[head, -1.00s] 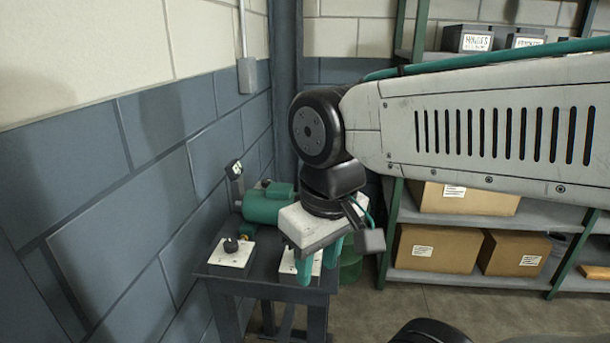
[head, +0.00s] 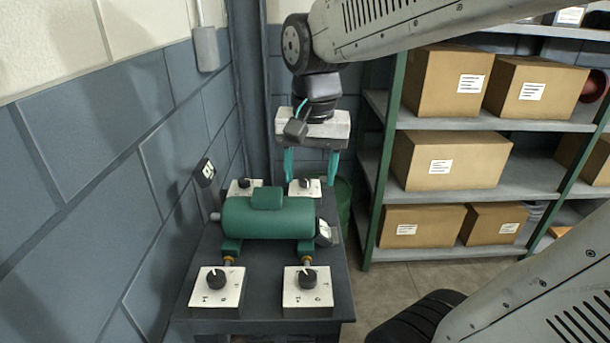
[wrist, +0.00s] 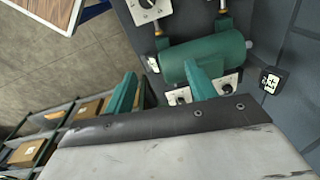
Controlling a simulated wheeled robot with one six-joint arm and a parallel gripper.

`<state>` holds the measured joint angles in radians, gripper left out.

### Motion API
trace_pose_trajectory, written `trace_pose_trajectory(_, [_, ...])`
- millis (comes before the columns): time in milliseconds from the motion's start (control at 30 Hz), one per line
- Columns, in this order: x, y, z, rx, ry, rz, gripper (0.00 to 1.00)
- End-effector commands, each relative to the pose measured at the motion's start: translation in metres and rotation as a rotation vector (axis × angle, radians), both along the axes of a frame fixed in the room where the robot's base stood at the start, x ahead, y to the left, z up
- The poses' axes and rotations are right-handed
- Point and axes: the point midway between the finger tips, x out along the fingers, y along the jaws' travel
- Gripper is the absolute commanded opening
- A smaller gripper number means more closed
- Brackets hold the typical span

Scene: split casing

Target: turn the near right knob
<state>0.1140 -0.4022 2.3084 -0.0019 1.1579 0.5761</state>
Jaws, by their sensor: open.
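The near right knob (head: 307,278) is black with a pale pointer toward the far side, on a white marked plate (head: 293,297) at the bench's near right corner. It is partly cut off at the top of the wrist view (wrist: 147,4). My gripper (head: 311,174) is open and empty, its two teal fingers pointing down near the far end of the bench, beyond the green motor. It is well away from the near right knob and appears close to the far right knob (head: 305,184). In the wrist view the fingers (wrist: 163,88) are apart with nothing between them.
The green motor (head: 268,218) lies across the bench (head: 335,270) between the near and far knobs. A near left knob (head: 219,278) and far left knob (head: 243,183) also stand there. A block wall is left; shelves with boxes (head: 450,160) stand right.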

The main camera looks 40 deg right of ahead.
Motion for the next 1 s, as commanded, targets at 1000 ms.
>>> trace_pose_trajectory(1000, [0.234, -0.148, -0.145, 0.062, 0.060, -1.426, 0.56])
